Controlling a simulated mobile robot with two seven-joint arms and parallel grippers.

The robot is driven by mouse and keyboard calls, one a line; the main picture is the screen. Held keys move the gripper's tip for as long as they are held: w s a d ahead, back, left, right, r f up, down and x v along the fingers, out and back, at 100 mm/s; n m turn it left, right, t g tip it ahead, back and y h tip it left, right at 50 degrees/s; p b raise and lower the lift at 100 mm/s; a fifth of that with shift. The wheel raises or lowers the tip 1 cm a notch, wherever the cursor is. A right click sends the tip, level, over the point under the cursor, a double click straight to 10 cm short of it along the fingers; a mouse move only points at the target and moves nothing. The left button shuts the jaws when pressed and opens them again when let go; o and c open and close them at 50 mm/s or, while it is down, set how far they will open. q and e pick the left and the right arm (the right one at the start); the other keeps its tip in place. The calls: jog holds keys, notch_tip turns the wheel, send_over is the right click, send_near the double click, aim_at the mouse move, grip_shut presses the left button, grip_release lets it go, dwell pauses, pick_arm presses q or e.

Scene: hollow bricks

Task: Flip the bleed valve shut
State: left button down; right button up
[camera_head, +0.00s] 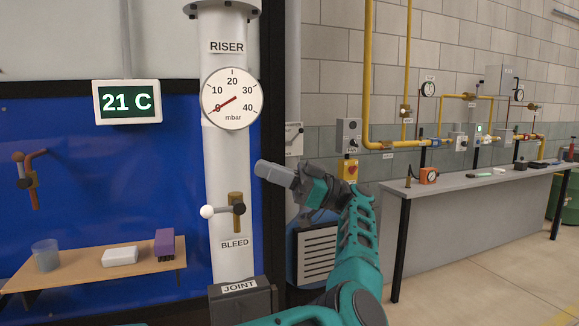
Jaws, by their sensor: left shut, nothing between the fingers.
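The bleed valve (236,205) is a brass body on the front of the white riser pipe (222,165), above the word BLEED. Its lever lies sideways and ends in a white ball knob (207,211) to the left of the body. My left gripper (270,172), grey on a teal arm, is shut and empty. In the picture it is above and to the right of the valve, apart from it, with its tip pointing left. I cannot tell its exact depth from the pipe. My right gripper is not in view.
A round gauge (232,98) on the riser has its red needle near 0 mbar. A display (127,101) reads 21 C. A wooden shelf (95,271) holds a cup, a white block and a purple block. A grey bench (480,205) stands at the right.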

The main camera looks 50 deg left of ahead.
pick_arm(q)
jog(key=shift+w+d+r, duration=0.25)
jog(key=shift+w+d, duration=0.3)
jog(key=shift+w, duration=0.15)
jog(key=shift+w+d+r, duration=0.2)
jog(key=shift+w+d, duration=0.3)
jog(key=shift+w, duration=0.2)
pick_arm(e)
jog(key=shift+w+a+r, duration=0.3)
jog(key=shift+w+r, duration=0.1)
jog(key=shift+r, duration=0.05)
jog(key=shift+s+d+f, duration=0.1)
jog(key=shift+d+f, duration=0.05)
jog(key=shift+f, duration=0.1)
